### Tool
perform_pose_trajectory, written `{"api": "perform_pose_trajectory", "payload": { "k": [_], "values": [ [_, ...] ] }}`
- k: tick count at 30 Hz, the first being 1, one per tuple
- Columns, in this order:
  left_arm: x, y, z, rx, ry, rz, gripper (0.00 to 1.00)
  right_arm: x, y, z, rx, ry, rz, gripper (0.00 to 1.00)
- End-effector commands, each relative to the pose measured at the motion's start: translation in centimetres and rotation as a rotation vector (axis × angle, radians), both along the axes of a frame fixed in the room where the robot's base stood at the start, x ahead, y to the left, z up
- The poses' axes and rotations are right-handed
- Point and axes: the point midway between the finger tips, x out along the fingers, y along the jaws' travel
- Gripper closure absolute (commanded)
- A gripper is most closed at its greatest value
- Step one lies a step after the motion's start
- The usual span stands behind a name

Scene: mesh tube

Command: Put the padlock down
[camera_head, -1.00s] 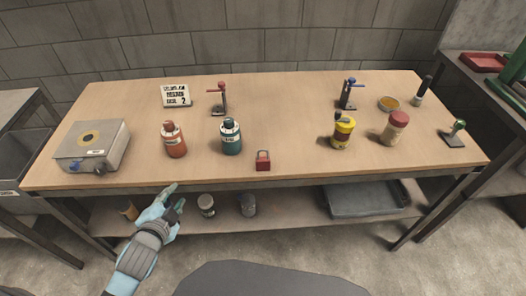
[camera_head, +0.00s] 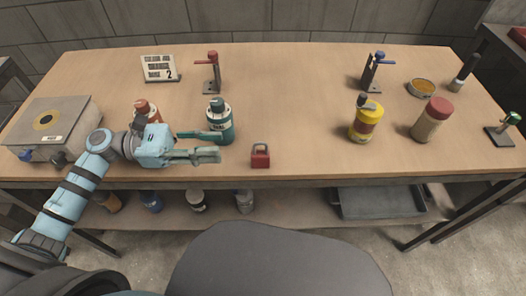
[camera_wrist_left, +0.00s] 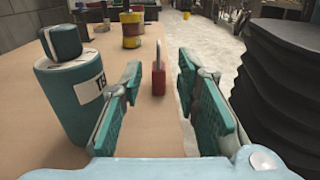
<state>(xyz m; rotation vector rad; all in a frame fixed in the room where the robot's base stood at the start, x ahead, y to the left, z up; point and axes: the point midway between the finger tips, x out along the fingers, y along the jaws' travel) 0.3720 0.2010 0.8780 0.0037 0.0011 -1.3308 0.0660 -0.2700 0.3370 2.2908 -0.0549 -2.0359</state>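The red padlock (camera_head: 260,157) stands upright on the wooden table near its front edge, shackle up. It also shows in the left wrist view (camera_wrist_left: 158,78), ahead and between my fingers but beyond their tips. My left gripper (camera_head: 212,145) is open and empty, low over the table to the left of the padlock, its fingers pointing right. In the left wrist view its two green-padded fingers (camera_wrist_left: 160,92) are spread apart. My right gripper is in neither view.
A teal bottle (camera_head: 219,122) stands close beside my left gripper, also in the wrist view (camera_wrist_left: 75,105). An orange bottle (camera_head: 147,110) is partly behind my arm. A yellow container (camera_head: 366,122) and red-capped jar (camera_head: 431,120) stand right.

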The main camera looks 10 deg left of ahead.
Motion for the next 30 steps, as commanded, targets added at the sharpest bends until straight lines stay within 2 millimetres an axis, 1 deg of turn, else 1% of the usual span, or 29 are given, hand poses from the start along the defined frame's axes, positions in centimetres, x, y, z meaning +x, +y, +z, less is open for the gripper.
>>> {"api": "perform_pose_trajectory", "payload": {
  "k": [1,3,6,8,10,13,15,18,23,28,29,30],
  "values": [
    [0.4,-1.3,0.4,-0.008,-0.004,0.0,0.71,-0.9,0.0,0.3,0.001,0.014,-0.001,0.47],
    [0.9,-3.1,0.4,-0.009,-0.002,0.001,0.71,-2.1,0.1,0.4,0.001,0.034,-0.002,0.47],
    [1.4,-4.9,0.4,-0.006,0.001,0.001,0.71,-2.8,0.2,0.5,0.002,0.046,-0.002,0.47],
    [1.6,-5.5,0.3,-0.006,0.002,0.002,0.71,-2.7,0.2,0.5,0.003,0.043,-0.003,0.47],
    [1.9,-6.5,0.4,-0.008,0.001,0.002,0.71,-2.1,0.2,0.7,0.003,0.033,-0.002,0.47],
    [2.7,-8.5,0.6,-0.01,0.001,0.001,0.71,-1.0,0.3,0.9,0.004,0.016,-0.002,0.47],
    [3.0,-9.7,0.5,-0.009,0.002,0.0,0.71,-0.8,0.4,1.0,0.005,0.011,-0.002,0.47],
    [3.2,-10.6,0.4,-0.006,0.005,0.0,0.71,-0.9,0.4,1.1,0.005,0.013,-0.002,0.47],
    [3.2,-10.6,0.4,-0.004,0.005,0.0,0.71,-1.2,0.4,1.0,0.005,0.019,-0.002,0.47],
    [3.2,-10.6,0.4,-0.005,0.005,0.0,0.96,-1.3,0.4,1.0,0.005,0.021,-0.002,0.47],
    [3.2,-10.5,0.4,-0.005,0.005,0.0,1.0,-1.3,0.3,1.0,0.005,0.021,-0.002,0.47],
    [3.2,-10.5,0.4,-0.005,0.005,0.0,1.0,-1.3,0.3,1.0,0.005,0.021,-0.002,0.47]
  ]
}}
